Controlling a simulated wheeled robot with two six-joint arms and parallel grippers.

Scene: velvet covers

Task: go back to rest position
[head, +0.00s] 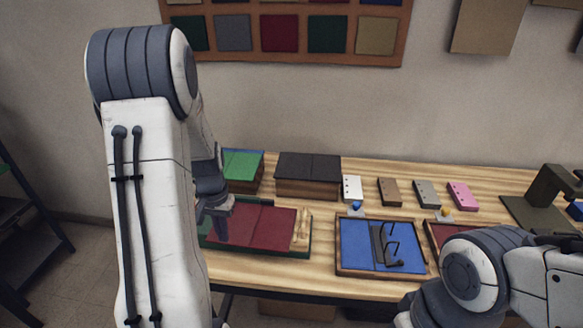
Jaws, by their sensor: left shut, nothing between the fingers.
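My left gripper (221,238) is shut and empty. It points down over the left end of a green-edged tray (308,246) that holds a dark red velvet cover (262,222). My left arm fills the left of the view and hides part of that tray. I cannot tell whether the fingertips touch the cover.
A wooden tray (341,266) with a blue cover (361,245) and a dark metal clip-like piece (385,248) lies on the wooden table (290,273). Behind are green-topped (242,164) and dark-topped (308,167) stacks, several small coloured blocks, and a dark stand (545,190) at right.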

